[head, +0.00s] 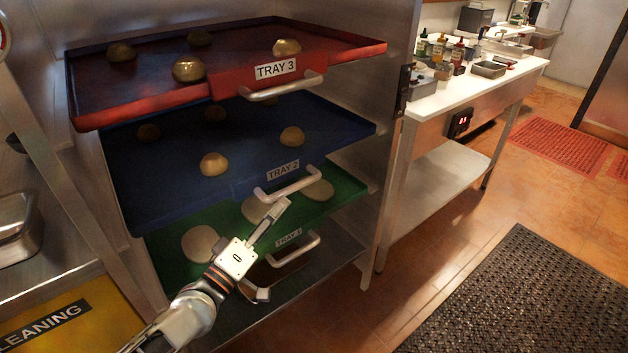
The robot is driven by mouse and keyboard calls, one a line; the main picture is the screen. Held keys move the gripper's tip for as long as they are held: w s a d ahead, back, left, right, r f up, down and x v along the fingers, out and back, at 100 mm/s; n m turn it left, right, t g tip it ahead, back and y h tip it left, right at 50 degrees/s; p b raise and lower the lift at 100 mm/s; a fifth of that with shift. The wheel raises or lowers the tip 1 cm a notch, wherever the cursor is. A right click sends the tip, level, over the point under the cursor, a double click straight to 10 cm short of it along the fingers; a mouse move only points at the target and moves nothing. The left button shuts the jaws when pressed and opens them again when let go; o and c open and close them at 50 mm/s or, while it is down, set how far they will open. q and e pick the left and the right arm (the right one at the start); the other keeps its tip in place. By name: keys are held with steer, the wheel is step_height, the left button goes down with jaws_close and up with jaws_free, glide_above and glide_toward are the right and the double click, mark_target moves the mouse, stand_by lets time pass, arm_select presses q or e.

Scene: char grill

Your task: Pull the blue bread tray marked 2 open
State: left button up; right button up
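The blue tray marked TRAY 2 (340,128) is the middle one of three stacked trays in a metal rack, with bread buns on it. Its label and silver bar handle (291,188) are at the front edge. My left gripper (274,249) is in front of the rack, below that handle. Its fingers are spread wide, with nothing between them. The upper fingertip appears close under the handle; I cannot tell whether it touches. The back of the blue tray is hidden under the red tray. My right gripper is not in view.
The red tray marked TRAY 3 (345,48) is above and the green tray marked TRAY 1 (338,197) below, both with handles. A white-topped table (440,101) with bottles stands right of the rack. A black mat (520,300) lies on the open floor.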

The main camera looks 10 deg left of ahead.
mark_target(295, 185)
arm_select(q)
steer(key=shift+x, duration=3.85)
steer(key=shift+a+r, duration=0.1)
steer(key=shift+r, duration=0.1)
jaws_close()
